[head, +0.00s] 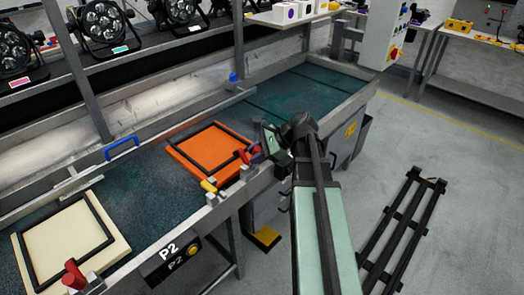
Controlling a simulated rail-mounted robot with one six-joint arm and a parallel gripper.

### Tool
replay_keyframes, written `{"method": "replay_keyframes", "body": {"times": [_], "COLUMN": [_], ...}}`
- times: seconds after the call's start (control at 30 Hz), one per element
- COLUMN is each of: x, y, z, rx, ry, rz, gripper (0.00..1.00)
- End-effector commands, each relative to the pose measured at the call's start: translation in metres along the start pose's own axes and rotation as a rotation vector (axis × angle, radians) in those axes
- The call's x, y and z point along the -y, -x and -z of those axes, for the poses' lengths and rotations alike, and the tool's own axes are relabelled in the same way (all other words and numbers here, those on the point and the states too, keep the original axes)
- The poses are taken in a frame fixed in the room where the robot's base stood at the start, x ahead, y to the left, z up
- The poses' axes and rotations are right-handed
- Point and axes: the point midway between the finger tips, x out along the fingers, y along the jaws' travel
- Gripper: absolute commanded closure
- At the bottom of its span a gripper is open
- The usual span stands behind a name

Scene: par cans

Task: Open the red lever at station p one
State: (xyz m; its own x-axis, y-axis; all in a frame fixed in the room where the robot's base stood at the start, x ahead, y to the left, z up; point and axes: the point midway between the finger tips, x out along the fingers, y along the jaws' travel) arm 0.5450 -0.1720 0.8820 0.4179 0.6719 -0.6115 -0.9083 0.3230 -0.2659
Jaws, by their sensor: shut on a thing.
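A red lever (242,156) stands at the right edge of an orange board (196,147) with a black rectangular frame on it. My gripper (256,152) is at this lever, coming from the right, and is shut on it; my wrist partly hides the contact. A second red lever (74,275) stands by the cream board (55,238) at the lower left, clear of my gripper. The sign below the rail (172,256) reads P2. No P1 sign can be read in this view.
A yellow piece (209,186) sits at the orange board's near corner. A blue handle (122,147) and a blue knob (233,78) are along the back rail. A black rack (403,232) lies on the floor at right, with open floor around it.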

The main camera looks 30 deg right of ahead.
Motion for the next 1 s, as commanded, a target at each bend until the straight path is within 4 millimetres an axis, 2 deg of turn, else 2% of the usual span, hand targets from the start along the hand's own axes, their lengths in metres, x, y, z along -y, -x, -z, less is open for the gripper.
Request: {"method": "replay_keyframes", "body": {"times": [0.53, 0.57, 0.7, 1.0], "x": [0.0020, 0.0020, 0.0020, 0.0026], "y": [-0.0014, -0.0013, -0.0012, 0.0028], "z": [-0.0015, -0.0015, -0.0016, -0.0027], "rx": [-0.015, -0.015, -0.014, -0.014], "ry": [-0.015, -0.015, -0.014, -0.014], "rz": [-0.019, -0.019, -0.018, -0.017], "gripper": [1.00, 0.69, 0.48, 0.48]}}
